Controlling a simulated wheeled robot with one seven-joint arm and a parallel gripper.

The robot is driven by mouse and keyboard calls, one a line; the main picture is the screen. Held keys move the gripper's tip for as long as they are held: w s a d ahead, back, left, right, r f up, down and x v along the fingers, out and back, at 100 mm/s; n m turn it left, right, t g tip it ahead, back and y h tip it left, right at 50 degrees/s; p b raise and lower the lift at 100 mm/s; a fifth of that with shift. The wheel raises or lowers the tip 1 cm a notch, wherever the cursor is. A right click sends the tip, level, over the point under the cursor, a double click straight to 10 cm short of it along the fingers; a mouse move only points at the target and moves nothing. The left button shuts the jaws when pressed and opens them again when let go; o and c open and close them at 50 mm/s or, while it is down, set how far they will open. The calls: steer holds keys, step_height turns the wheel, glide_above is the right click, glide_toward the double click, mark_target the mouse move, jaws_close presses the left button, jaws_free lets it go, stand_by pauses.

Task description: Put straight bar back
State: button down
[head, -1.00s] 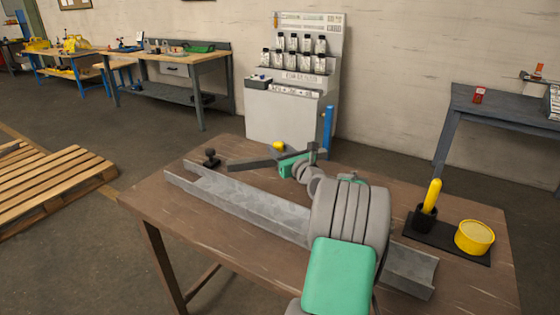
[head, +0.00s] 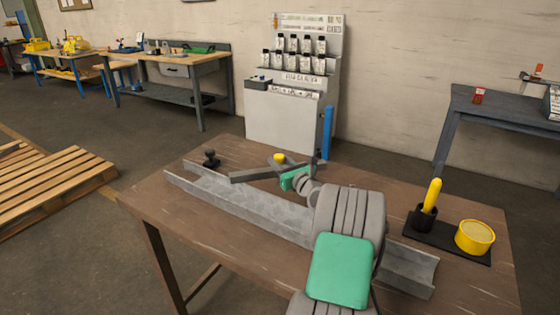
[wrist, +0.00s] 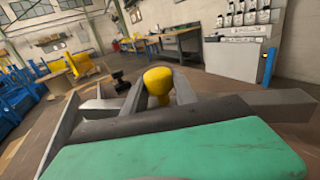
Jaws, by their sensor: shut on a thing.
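The straight bar, a plain grey length, shows in the head view (head: 248,174) above the back part of the table, behind the long channel. A yellow knob (head: 279,158) stands over it and also shows in the wrist view (wrist: 158,80). My gripper (wrist: 160,85), with a green palm, is shut with its two fingers around the yellow knob. A grey bar end (wrist: 278,105) sticks out past its right side in the wrist view. My gripper covers the bar's middle, and I cannot tell the exact gap to the table.
A long grey open channel (head: 235,200) lies across the brown table (head: 190,245). A small black knobbed piece (head: 210,158) stands at the far left. A black tray (head: 445,242) at the right holds a yellow-handled tool (head: 432,195) and a yellow tin (head: 475,237).

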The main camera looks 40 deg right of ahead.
steer(key=c, duration=1)
jaws_free()
steer(key=shift+s+r, duration=0.2)
steer(key=shift+r, duration=0.35)
steer(key=s+a, duration=0.2)
steer(key=s, duration=0.9)
steer(key=shift+s, duration=0.25)
steer(key=shift+a, duration=0.1)
